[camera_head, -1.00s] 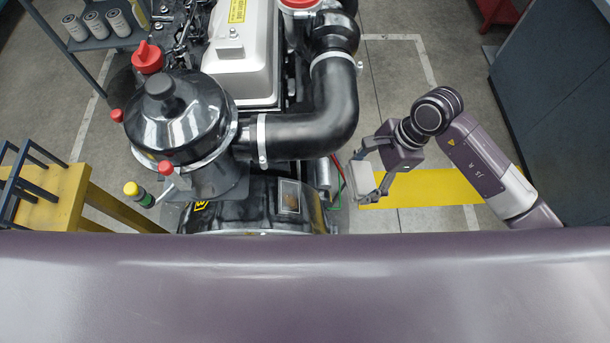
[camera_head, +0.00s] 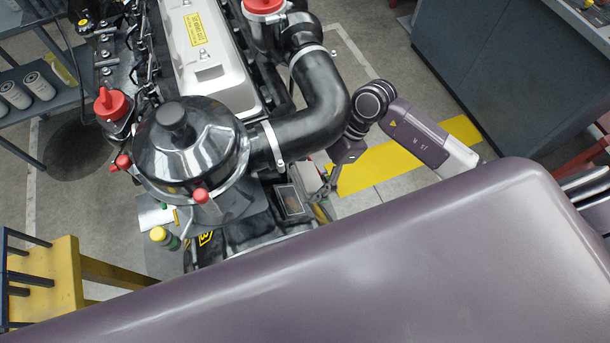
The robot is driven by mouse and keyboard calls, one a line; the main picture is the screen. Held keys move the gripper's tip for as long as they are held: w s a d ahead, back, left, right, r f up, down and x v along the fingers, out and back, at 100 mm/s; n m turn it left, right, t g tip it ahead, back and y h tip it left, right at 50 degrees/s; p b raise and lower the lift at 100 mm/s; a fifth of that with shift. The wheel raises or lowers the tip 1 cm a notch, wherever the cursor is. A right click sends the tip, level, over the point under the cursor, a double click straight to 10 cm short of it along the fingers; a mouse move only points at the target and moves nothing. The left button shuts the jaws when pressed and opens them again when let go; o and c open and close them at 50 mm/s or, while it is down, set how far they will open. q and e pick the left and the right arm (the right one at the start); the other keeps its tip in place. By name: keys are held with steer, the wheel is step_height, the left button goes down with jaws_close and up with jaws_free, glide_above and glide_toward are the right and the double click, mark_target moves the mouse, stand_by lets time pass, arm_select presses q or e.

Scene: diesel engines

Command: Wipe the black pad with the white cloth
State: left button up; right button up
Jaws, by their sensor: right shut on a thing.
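My right gripper (camera_head: 322,188) is beside the engine, just below the black elbow pipe. It is shut on a pale block-like thing (camera_head: 309,177), which I take for the white cloth. That thing is partly hidden by the pipe and the fingers. A small dark rectangular panel (camera_head: 291,200) with a light rim lies on the engine just left of the gripper. It may be the black pad, but I cannot be sure. I cannot tell whether the cloth touches it. My left gripper is not in view.
The black elbow pipe (camera_head: 322,95) and round black filter housing (camera_head: 190,150) with red caps stand close to the gripper. A yellow stand (camera_head: 50,280) is at lower left, and a grey cabinet (camera_head: 500,70) is at right. Floor around the yellow stripe (camera_head: 385,160) is clear.

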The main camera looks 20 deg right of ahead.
mark_target(291, 200)
steer(key=shift+a+f, duration=0.2)
steer(key=shift+f, duration=0.35)
steer(key=b+x, duration=0.1)
steer(key=x, duration=0.1)
steer(key=shift+a+f+b, duration=0.15)
steer(key=shift+f+b, duration=0.15)
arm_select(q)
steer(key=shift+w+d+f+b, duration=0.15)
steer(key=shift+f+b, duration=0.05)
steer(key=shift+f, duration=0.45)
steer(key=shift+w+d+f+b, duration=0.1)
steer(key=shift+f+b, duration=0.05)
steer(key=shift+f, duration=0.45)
arm_select(e)
steer(key=shift+x, duration=0.8)
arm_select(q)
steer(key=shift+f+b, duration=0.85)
arm_select(e)
steer(key=shift+x, duration=1)
steer(key=shift+s, duration=0.1)
